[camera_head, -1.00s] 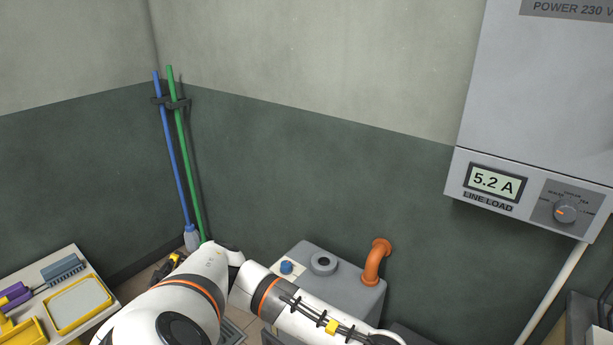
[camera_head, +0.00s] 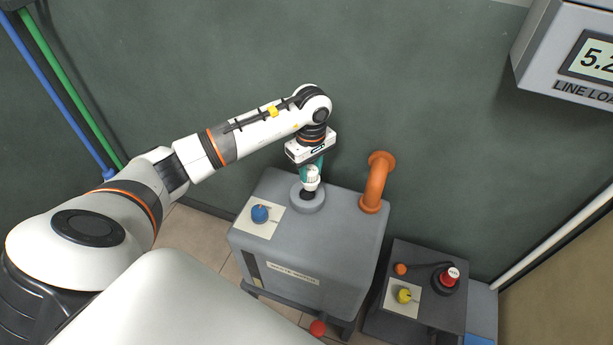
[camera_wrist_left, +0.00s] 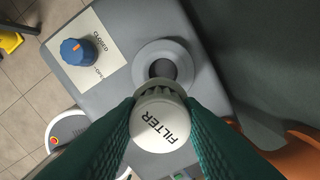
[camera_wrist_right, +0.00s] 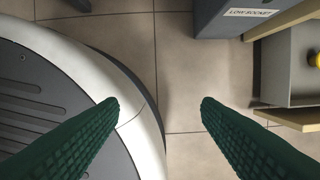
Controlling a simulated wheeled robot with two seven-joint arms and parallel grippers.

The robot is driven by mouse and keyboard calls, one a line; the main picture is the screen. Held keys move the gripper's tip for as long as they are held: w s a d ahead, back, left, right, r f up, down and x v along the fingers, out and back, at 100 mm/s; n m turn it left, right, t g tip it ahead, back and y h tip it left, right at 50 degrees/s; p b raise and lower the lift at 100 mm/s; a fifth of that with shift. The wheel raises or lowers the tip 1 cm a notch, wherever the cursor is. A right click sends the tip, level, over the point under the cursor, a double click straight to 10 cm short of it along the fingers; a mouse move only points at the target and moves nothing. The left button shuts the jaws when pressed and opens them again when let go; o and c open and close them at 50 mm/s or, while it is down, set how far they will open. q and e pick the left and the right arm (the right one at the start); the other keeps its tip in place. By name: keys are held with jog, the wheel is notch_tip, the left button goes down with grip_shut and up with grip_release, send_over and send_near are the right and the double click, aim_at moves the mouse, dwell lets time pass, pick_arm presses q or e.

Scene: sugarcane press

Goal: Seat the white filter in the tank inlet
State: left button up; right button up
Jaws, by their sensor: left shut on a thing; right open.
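The white filter (camera_head: 311,174) is a small cap-like piece, and its top reads FILTER in the left wrist view (camera_wrist_left: 160,124). My left gripper (camera_head: 312,166) is shut on it, with a green finger on each side (camera_wrist_left: 160,122). The filter is above the tank's round grey inlet collar (camera_head: 308,199); the dark opening (camera_wrist_left: 163,70) shows just past the filter's ribbed edge. The filter appears offset from the opening, and I cannot tell whether they touch. The grey tank (camera_head: 318,252) stands against the wall. My right gripper (camera_wrist_right: 160,105) is open and empty above the floor.
An orange pipe (camera_head: 376,182) rises from the tank top right of the inlet. A blue knob (camera_head: 260,213) sits on a pale plate to the left.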

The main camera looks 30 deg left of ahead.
pick_arm(q)
jog(key=shift+w+a+f+n, duration=0.35)
jog(key=shift+a+f+n, duration=0.1)
jog(key=shift+n, duration=0.15)
jog(key=shift+w+a+f+n+b, duration=0.1)
jog(key=shift+w+a+n+b, duration=0.1)
jog(key=shift+a+n+b, duration=0.2)
jog(key=shift+f, duration=0.25)
notch_tip(320, 180, down, 4)
jog(key=b, duration=0.3)
jog(key=shift+f, duration=0.15)
jog(key=shift+f+b, duration=0.3)
jog(key=shift+b, duration=0.05)
pick_arm(e)
jog(key=w+a+r+t, duration=0.1)
jog(key=w+r, duration=0.7)
jog(key=r, duration=0.3)
jog(key=shift+a, duration=0.15)
jog(key=shift+r, duration=0.3)
jog(key=shift+w+r, duration=0.15)
jog(key=shift+r, duration=0.05)
